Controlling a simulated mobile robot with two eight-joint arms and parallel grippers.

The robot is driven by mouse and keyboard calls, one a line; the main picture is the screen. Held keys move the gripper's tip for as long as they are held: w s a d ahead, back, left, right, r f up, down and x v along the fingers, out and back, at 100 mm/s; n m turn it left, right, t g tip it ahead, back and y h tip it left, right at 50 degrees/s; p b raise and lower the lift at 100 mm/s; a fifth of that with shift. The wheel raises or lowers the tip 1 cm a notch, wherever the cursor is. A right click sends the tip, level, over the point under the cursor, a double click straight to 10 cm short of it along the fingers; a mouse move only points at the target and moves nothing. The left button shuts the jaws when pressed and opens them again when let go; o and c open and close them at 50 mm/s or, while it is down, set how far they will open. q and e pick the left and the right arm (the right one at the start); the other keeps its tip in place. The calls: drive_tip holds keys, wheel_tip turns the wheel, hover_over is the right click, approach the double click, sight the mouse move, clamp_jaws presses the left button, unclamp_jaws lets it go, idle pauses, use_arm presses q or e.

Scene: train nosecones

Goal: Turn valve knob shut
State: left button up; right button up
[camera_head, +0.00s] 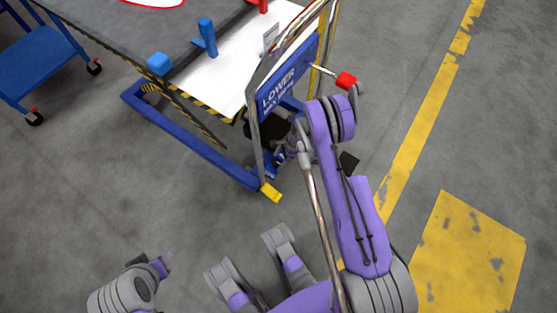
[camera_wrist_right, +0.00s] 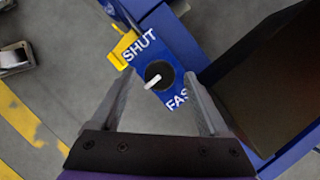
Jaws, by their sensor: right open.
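The valve knob (camera_wrist_right: 160,75) is a dark round disc with a white bar on a blue plate (camera_wrist_right: 180,50) in the right wrist view. The plate is lettered "SHUT" at its upper left and "FAS", partly covered, at its lower right. The white bar is angled between the two words. My right gripper (camera_wrist_right: 157,80) is open, with one finger on each side of the knob; I cannot tell whether either touches it. In the head view my right gripper (camera_head: 281,155) is low beside the lift table's frame, and the knob is hidden. My left arm (camera_head: 130,285) shows at the lower left, its finger state unclear.
The lift table (camera_head: 222,85) has a blue "LOWER" panel (camera_head: 285,80) and a red-tipped lever (camera_head: 346,80) close to my right arm. A blue cart (camera_head: 40,60) stands at the upper left. A dark box (camera_wrist_right: 270,80) borders the knob plate's right side.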

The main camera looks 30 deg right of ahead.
drive_tip(key=shift+f, duration=0.15)
clamp_jaws()
idle(0.4)
drive_tip(key=shift+n, duration=0.3)
drive_tip(key=n+g, duration=0.2)
drive_tip(key=n, duration=0.3)
drive_tip(key=shift+w, duration=0.2)
drive_tip(key=n+g, duration=0.1)
drive_tip(key=n, duration=0.2)
drive_tip(key=n+g, duration=0.1)
drive_tip(key=n, duration=0.2)
drive_tip(key=shift+w+a+h, duration=0.1)
drive_tip(key=shift+w+h, duration=0.1)
drive_tip(key=shift+h, duration=0.1)
drive_tip(key=shift+n+g, duration=0.3)
unclamp_jaws()
